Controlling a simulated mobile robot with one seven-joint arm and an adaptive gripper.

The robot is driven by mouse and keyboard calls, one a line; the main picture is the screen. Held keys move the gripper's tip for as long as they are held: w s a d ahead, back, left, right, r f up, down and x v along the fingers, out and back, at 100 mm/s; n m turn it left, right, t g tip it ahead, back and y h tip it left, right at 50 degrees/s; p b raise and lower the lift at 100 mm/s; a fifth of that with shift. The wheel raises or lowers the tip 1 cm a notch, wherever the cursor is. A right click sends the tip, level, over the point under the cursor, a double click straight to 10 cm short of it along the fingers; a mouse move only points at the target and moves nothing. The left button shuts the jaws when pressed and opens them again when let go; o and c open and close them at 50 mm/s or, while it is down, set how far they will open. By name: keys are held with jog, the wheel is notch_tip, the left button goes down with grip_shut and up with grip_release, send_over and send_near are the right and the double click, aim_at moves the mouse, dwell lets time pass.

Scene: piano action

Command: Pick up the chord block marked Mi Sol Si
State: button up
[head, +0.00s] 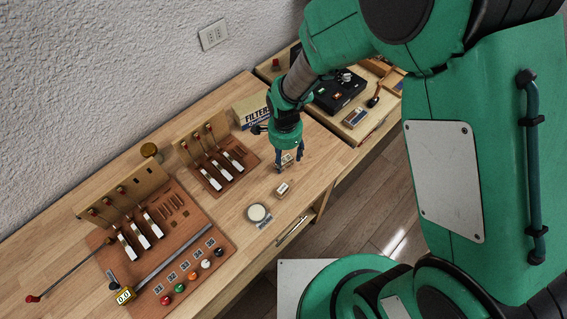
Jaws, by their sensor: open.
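My gripper (289,165) points down over the workbench, its two dark fingers apart. A small wooden block with a pale marked top (287,159) shows between or just behind the fingers; I cannot tell whether they touch it. A second small block with a white label (282,188) stands just in front of the gripper, nearer the bench's front edge. The markings on both blocks are too small to read, so I cannot tell which one says Mi Sol Si.
Two piano-action models (214,158) (137,232) stand to the left on brown boards. A round pale dish (258,214) lies left of the labelled block. A FILTERS box (250,110) stands behind the gripper. A black device (340,91) sits on the farther bench.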

aim_at(285, 162)
jog(key=shift+f, duration=1.7)
jog(key=shift+c, duration=0.6)
jog(key=c, duration=1.1)
